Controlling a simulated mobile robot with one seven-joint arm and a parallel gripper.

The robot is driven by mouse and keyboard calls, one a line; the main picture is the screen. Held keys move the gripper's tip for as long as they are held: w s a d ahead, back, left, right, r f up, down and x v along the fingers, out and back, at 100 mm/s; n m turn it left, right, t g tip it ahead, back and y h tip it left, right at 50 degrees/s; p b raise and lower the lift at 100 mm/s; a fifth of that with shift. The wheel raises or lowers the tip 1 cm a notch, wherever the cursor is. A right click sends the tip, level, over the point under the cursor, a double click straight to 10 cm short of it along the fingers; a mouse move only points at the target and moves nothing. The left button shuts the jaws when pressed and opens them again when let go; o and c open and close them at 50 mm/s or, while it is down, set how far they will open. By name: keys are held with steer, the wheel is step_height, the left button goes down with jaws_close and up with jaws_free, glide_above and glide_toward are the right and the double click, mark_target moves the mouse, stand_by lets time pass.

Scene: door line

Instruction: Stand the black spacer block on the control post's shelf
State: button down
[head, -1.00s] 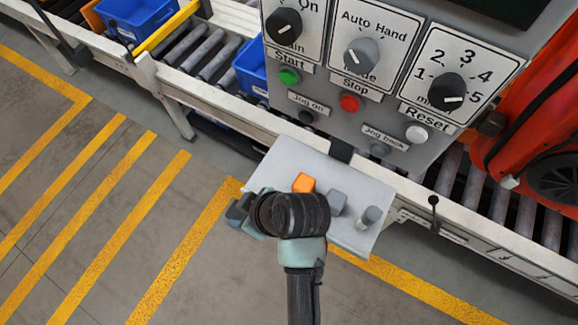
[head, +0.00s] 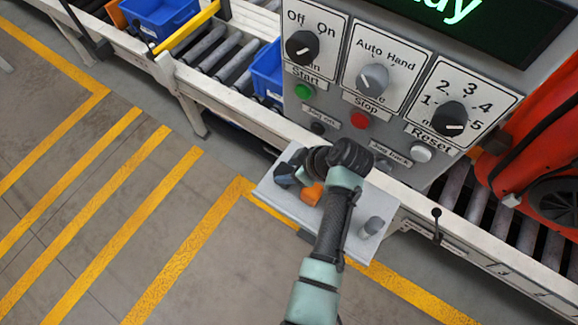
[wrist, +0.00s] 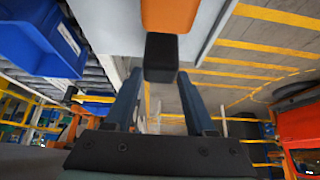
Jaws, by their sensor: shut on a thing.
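The black spacer block (wrist: 161,57) is between the fingertips of my gripper (wrist: 160,78) in the wrist view, and my gripper is shut on it. In the head view my gripper (head: 286,174) is over the left part of the control post's light grey shelf (head: 279,205), and I cannot make the block out from the dark fingers there. An orange block (head: 312,193) stands on the shelf close to my gripper. It also shows in the wrist view (wrist: 170,14), just beyond the black block. I cannot tell whether the black block touches the shelf.
A grey cylinder (head: 372,227) stands at the shelf's right end. My arm covers the shelf's middle. The control panel (head: 385,120) with knobs and buttons rises behind. A roller conveyor (head: 232,70) with blue bins (head: 160,17) runs behind, and an orange-red machine (head: 540,150) is at right.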

steer(key=shift+f, duration=0.3)
steer(key=shift+f, duration=0.15)
steer(key=shift+c, duration=1.2)
jaws_free()
steer(key=shift+r, duration=0.25)
steer(key=b+v, duration=0.1)
steer(key=v, duration=1.1)
steer(key=shift+f, duration=0.15)
